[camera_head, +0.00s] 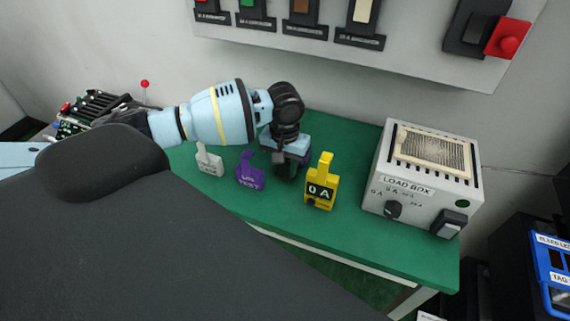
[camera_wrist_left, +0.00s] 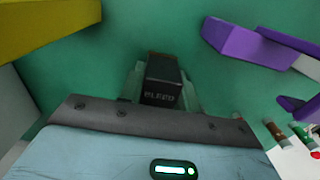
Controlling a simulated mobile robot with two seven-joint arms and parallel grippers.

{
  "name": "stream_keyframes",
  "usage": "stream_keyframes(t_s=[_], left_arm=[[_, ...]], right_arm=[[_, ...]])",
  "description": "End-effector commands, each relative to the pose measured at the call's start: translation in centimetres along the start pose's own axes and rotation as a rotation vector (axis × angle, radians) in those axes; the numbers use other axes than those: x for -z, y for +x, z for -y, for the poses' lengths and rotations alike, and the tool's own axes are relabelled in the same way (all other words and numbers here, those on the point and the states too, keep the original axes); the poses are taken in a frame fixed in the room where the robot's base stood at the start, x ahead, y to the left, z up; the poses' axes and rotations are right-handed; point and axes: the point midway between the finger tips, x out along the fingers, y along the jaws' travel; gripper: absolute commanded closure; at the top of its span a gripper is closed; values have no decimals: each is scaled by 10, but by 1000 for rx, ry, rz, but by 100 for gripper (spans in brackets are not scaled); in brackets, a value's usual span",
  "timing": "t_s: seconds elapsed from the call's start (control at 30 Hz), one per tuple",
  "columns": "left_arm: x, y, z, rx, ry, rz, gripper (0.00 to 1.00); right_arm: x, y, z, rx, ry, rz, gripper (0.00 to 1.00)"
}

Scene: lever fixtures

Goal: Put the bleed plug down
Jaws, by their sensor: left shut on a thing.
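The bleed plug (camera_wrist_left: 162,82) is a dark block with "BLEED" lettered on its face, seen in the left wrist view between the fingers. My left gripper (camera_head: 288,168) points down over the green bench in the head view and is shut on the plug. In the head view the gripper hides most of the plug, and I cannot tell whether the plug touches the bench. My right gripper is not in view.
A purple tag block (camera_head: 250,172) and a white block (camera_head: 209,160) stand left of the gripper. A yellow "0 A" block (camera_head: 321,184) stands right of it. The load box (camera_head: 424,178) is farther right. Green bench top (camera_head: 250,208) is clear in front.

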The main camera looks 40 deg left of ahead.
Motion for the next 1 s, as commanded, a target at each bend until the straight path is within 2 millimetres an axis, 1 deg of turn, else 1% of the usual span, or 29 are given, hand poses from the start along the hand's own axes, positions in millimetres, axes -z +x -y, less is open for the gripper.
stream_keyframes(t_s=[0.07, 0.1, 0.27, 0.53, 0.67, 0.77, 1.0], left_arm=[[0, 2, 0, 0, 0, 0, 91], [0, 3, 0, 0, 0, 0, 66], [0, 2, 0, 0, 0, 0, 46], [0, 2, 0, 0, 0, 0, 46], [0, -5, 0, -1, 0, -1, 46], [1, -19, 0, -2, 0, -3, 46], [1, -69, 0, -3, 1, -6, 46]], right_arm=[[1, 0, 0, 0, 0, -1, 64], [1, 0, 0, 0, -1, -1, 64], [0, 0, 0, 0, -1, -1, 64], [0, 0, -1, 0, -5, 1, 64], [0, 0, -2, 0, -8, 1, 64], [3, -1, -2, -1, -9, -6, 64], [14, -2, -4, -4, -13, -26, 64]])
